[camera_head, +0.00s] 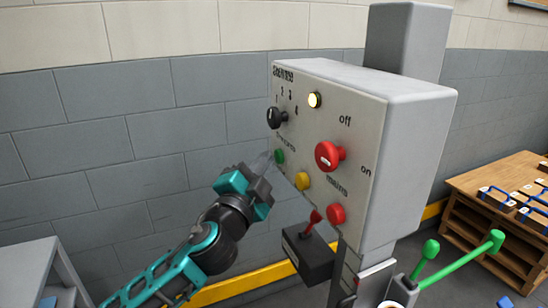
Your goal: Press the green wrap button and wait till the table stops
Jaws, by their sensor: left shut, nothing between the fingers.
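The green button (279,156) sits on the left side of a grey control box (410,130), below a black selector knob (276,118). My left gripper (262,161) is shut and empty, its fingertips at the left edge of the panel right beside the green button. I cannot tell whether the tips touch it. A round lamp (314,99) at the top of the panel is lit pale yellow. The turning table is not clearly in view. My right gripper is not in view.
The panel also has a yellow button (302,181), a red button (336,214) and a large red knob (328,155). A black box with a red lever (311,220) is below. Green-handled levers (460,262) stand lower right.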

